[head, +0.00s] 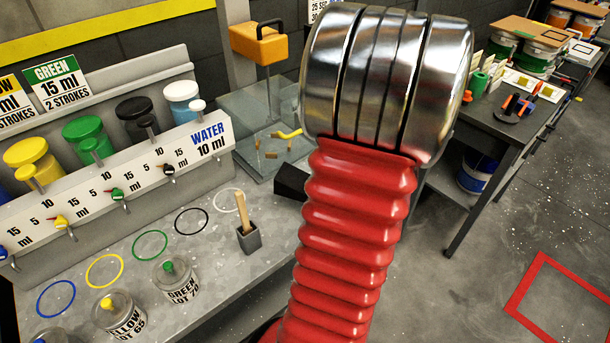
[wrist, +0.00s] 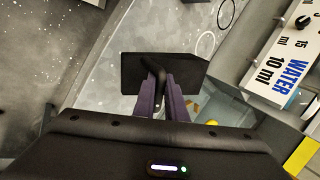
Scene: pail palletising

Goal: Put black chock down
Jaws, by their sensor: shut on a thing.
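The black chock (head: 291,181) is a dark block at the right part of the grey bench (head: 212,270), just in front of a clear glass case. It also shows in the wrist view (wrist: 190,73), with a dark curved handle on it. My gripper (wrist: 160,88) is shut on the chock, its two purple-grey fingers at the handle. In the head view my red arm hides the gripper and part of the chock. I cannot tell whether the chock touches the bench.
The glass case (head: 262,120) holds yellow and brown pieces. A grey cup with a wooden stick (head: 248,240), coloured rings, and lidded cans (head: 178,282) stand on or mark the bench. The dispenser row (head: 115,172) lines the back. A second table (head: 520,110) is at right.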

